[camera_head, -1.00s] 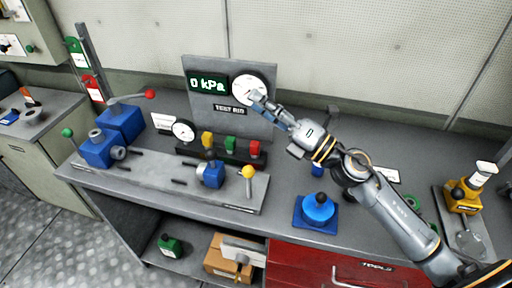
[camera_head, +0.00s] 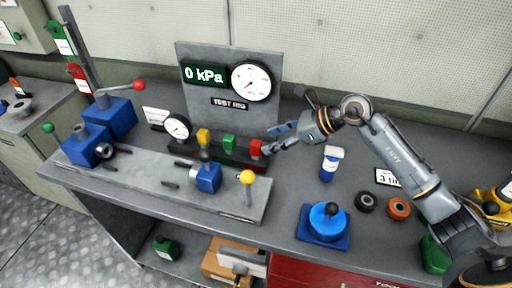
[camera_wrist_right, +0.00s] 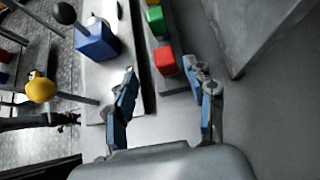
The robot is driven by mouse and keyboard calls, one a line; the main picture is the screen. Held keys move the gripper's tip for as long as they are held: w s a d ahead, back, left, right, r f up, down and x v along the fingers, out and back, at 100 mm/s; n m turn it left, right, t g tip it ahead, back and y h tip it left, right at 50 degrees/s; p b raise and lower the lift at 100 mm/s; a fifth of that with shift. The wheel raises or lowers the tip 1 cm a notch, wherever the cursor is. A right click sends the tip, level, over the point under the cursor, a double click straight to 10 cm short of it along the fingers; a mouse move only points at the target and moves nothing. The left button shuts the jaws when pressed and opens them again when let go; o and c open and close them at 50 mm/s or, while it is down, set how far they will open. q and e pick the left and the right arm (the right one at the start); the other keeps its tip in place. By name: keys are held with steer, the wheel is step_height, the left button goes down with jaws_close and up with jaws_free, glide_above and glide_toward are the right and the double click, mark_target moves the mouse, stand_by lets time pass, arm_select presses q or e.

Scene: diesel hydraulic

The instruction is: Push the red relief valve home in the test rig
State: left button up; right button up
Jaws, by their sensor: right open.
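The red relief valve (camera_head: 255,148) is a small red block at the right end of a dark rail on the test rig (camera_head: 222,152). A green block (camera_head: 229,142) and a yellow block (camera_head: 203,137) stand to its left on the rail. My right gripper (camera_head: 276,142) is just right of the red valve. In the right wrist view the red valve (camera_wrist_right: 166,62) lies ahead, near the tips of my open right gripper (camera_wrist_right: 160,78), with nothing between the fingers. I cannot tell whether a fingertip touches it. My left gripper is not in view.
A panel (camera_head: 225,122) with a 0 kPa display and a round gauge (camera_head: 250,82) stands behind the rail. A yellow-knobbed lever (camera_head: 247,178) rises in front. A blue round part (camera_head: 325,217), a white-and-blue bottle (camera_head: 331,163) and two rings stand on the bench to the right.

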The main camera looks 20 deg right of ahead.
mark_target(261, 143)
steer(key=shift+w+a+f, duration=0.3)
steer(key=shift+w+f, duration=0.05)
steer(key=shift+w, duration=0.05)
steer(key=shift+w+f, duration=0.15)
steer(key=shift+f, duration=0.05)
steer(key=p+x, duration=0.2)
steer(key=shift+w+a+f, duration=0.1)
steer(key=shift+w+a, duration=0.05)
steer(key=shift+a, duration=0.2)
steer(key=shift+p+x, duration=0.3)
steer(key=shift+x, duration=0.8)
steer(key=shift+w+d+f, duration=0.1)
steer(key=shift+w+f, duration=0.05)
steer(key=shift+f, duration=0.15)
steer(key=shift+c, duration=1.3)
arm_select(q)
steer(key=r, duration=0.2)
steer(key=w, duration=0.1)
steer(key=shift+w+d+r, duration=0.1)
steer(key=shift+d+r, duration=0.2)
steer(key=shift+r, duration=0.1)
arm_select(e)
jaws_close()
